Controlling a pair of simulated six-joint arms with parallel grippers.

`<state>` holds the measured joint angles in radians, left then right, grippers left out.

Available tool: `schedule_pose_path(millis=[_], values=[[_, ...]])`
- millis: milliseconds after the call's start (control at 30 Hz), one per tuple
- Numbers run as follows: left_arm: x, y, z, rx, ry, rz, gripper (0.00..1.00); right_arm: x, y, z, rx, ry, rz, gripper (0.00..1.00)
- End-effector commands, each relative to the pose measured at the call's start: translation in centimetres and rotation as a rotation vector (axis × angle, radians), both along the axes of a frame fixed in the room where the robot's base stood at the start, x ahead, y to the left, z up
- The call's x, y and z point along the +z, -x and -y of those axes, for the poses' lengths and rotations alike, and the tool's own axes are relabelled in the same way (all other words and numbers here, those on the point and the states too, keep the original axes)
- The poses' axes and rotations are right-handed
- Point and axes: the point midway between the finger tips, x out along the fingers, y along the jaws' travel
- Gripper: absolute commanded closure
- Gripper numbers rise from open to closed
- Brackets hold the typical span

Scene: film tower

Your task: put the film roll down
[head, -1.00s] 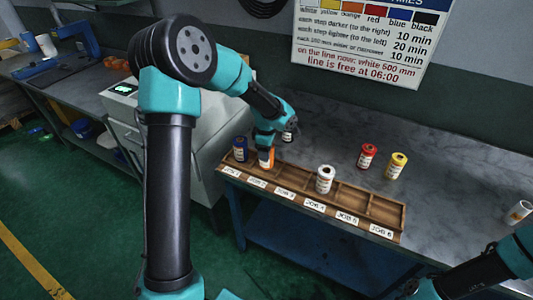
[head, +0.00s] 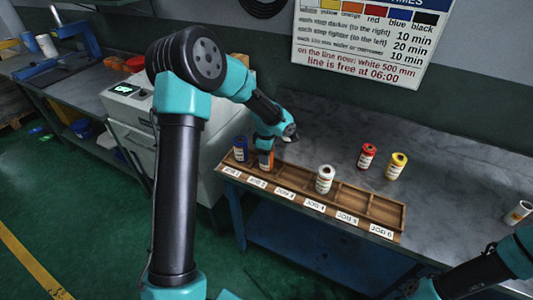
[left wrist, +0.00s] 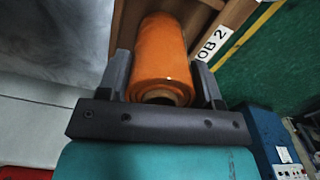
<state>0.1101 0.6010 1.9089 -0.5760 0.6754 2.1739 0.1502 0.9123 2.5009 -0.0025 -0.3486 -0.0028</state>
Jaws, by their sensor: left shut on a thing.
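An orange film roll (head: 266,162) stands upright at the JOB 2 compartment of the wooden rack (head: 387,211). My left gripper (head: 266,151) is shut on it from above. In the left wrist view the orange roll (left wrist: 162,55) sits between the two dark fingers, with the JOB 2 label beside it. Its far end is by the rack's wood; I cannot tell whether it touches the compartment floor. My right gripper is out of view; only part of that arm shows at lower right.
A blue roll (head: 240,148) stands in the JOB 1 compartment and a white roll (head: 325,179) in JOB 4. A red roll (head: 367,155) and a yellow roll (head: 396,166) stand on the bench behind the rack. JOB 5 and JOB 6 are empty.

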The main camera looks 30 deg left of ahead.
Motion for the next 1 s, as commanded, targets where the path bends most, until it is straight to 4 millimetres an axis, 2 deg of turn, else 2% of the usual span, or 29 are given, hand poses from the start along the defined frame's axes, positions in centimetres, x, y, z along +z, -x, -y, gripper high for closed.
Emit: schedule_pose_path(millis=[267, 300, 533, 833, 1000], values=[[-0.3, 0.0, 0.0, 0.000, 0.000, 0.001, 0.69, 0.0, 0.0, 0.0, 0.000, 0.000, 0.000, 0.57], [-0.2, 0.0, 0.0, 0.000, 0.000, 0.001, 0.37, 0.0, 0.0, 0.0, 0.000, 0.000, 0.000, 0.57], [-0.2, 0.0, 0.0, 0.000, 0.000, 0.001, 0.15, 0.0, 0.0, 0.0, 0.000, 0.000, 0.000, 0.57], [-0.1, 0.0, 0.0, 0.000, 0.000, 0.001, 0.15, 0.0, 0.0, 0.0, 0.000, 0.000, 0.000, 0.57], [1.2, -0.1, 0.0, -0.001, -0.001, 0.005, 0.15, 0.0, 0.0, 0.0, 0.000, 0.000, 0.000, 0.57]])
